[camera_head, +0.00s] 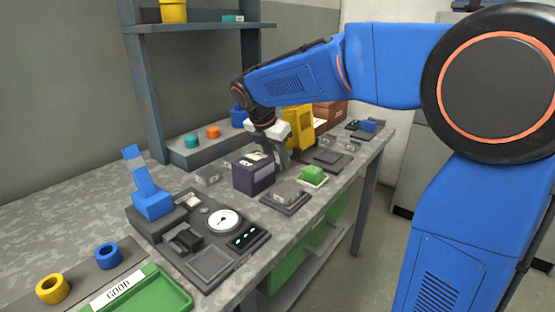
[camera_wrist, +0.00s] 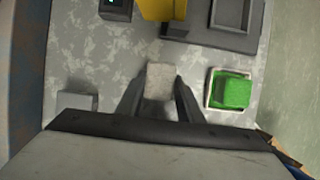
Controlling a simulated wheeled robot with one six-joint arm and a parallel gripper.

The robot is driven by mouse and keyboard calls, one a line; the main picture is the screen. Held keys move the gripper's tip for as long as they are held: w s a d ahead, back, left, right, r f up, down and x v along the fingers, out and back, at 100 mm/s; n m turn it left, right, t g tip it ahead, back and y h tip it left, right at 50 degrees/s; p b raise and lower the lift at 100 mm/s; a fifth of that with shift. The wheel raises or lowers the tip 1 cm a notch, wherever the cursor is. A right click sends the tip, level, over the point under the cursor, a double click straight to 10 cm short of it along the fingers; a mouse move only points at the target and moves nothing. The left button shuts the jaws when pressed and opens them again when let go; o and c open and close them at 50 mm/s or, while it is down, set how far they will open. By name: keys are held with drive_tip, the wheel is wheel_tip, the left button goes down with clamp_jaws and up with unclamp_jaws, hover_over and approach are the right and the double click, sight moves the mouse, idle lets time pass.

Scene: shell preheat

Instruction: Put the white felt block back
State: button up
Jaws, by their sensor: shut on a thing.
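My gripper (camera_head: 275,158) hangs over the workbench, behind the dark purple box (camera_head: 253,177) in the head view. In the wrist view my gripper (camera_wrist: 160,98) has its two dark fingers on either side of a pale block (camera_wrist: 160,80), which looks like the white felt block. The gripper is shut on it. In the head view the block is not clearly visible. I cannot tell whether it touches the bench. A green block (camera_wrist: 232,91) sits in a small white tray to the right of the fingers; it also shows in the head view (camera_head: 313,174).
A grey block (camera_wrist: 77,101) stands left of the fingers. A yellow machine (camera_head: 299,127) stands behind my gripper. A gauge panel (camera_head: 222,221), blue clamp (camera_head: 151,198) and green GOOD tray (camera_head: 165,296) lie nearer. A shelf post (camera_head: 148,95) rises at the back.

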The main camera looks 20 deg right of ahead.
drive_tip(key=shift+f, duration=0.1)
drive_tip(key=o, duration=1)
drive_tip(key=v, duration=1.2)
drive_tip(key=s+d+f+m, duration=0.2)
drive_tip(key=s+d+m, duration=0.1)
drive_tip(key=s+m, duration=0.1)
drive_tip(key=s+d+f+m+y, duration=0.1)
drive_tip(key=s+d+f+m, duration=0.1)
drive_tip(key=s+m, duration=0.2)
drive_tip(key=s+d+f+m+y, duration=0.1)
drive_tip(key=s+d+f+m, duration=0.1)
drive_tip(key=s, duration=0.6)
drive_tip(key=shift+d+f+m, duration=0.1)
drive_tip(key=shift+d+m, duration=0.8)
drive_tip(key=shift+m, duration=0.1)
drive_tip(key=s+d+f+m+t+y, duration=0.1)
drive_tip(key=s+d+f+m+t, duration=0.1)
drive_tip(key=s+f+m, duration=1)
drive_tip(key=shift+s+d+f+m+y, duration=0.25)
drive_tip(key=shift+s+m+y, duration=0.25)
drive_tip(key=shift+s, duration=0.75)
